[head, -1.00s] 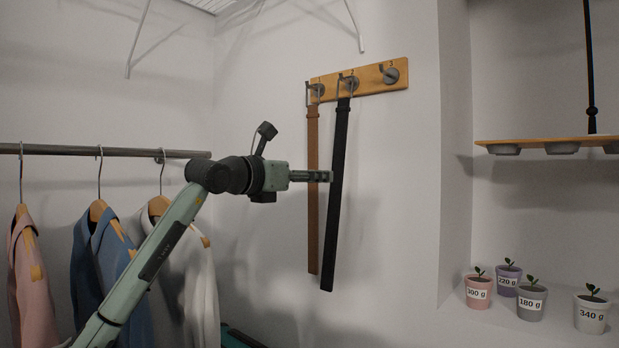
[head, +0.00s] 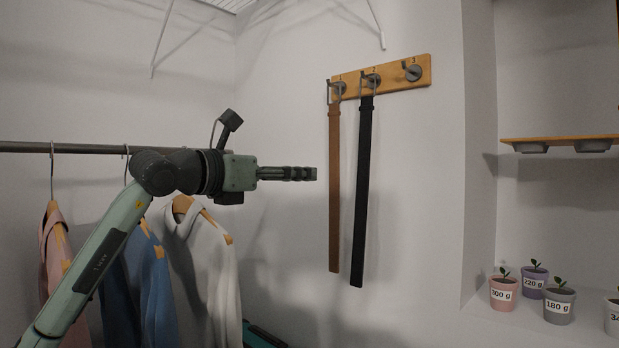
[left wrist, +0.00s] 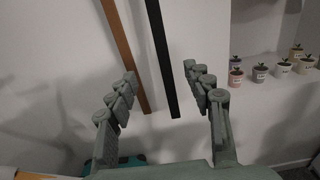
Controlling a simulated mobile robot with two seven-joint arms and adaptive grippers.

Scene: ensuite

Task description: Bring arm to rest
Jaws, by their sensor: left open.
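My left arm comes in from the left in the head view. Its gripper (head: 312,174) points right and ends just left of the brown belt, apart from it in the picture. In the left wrist view the gripper (left wrist: 158,82) has its fingers spread wide with nothing held between them. The brown belt (head: 335,190) hangs from the first hook and the black belt (head: 362,190) from the second hook of a wooden rack (head: 392,76). Both belts also show beyond the fingers in the wrist view, brown (left wrist: 125,55) and black (left wrist: 160,55). My right gripper is not in view.
Pink, blue and white garments (head: 205,265) hang from a rail (head: 85,148) behind my arm. The third hook (head: 413,72) is empty. Several labelled plant pots (head: 503,292) stand in a niche at right, below a wooden shelf (head: 560,139). A teal object lies low near the wall.

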